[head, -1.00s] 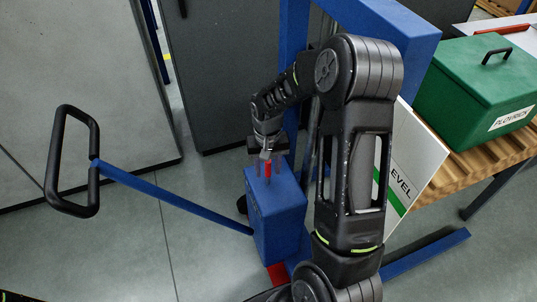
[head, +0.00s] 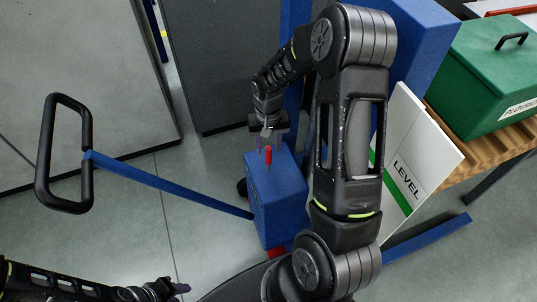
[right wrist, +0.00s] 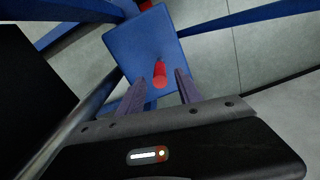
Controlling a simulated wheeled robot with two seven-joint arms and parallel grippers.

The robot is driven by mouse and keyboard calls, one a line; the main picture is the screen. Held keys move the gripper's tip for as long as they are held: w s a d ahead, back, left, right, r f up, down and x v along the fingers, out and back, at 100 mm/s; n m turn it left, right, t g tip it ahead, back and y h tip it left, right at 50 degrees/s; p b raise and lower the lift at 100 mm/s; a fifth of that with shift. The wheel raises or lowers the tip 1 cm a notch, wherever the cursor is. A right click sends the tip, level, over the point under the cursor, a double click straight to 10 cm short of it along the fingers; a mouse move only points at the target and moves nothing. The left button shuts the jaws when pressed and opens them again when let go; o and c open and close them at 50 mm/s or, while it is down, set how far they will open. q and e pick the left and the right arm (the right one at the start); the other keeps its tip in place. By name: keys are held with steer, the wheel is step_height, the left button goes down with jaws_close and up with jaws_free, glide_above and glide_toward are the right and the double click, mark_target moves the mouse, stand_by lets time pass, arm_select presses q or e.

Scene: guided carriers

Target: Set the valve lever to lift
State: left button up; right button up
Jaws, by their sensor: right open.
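The valve lever (head: 268,156) is a short red stick on top of the blue valve box (head: 278,200). It looks roughly upright in the head view. My right gripper (head: 270,143) is open just above and behind it. In the right wrist view the red lever (right wrist: 160,74) shows between the two spread fingers of my right gripper (right wrist: 161,78), with gaps on both sides. I cannot tell whether the fingertips reach down beside it. My left gripper (head: 180,288) is at the bottom left, far from the box; its jaws are too small to read.
A blue pull bar with a black loop handle (head: 83,150) reaches left from the box. A white LEVEL board (head: 415,165) leans at the right by a wooden bench (head: 475,150) bearing a green box (head: 495,80). Grey cabinets stand behind.

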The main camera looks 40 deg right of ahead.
mark_target(269, 156)
step_height(269, 156, down, 6)
steer(key=shift+r+p, duration=0.2)
steer(key=shift+p, duration=0.1)
steer(key=shift+c, duration=0.4)
jaws_close()
stand_by(0.9)
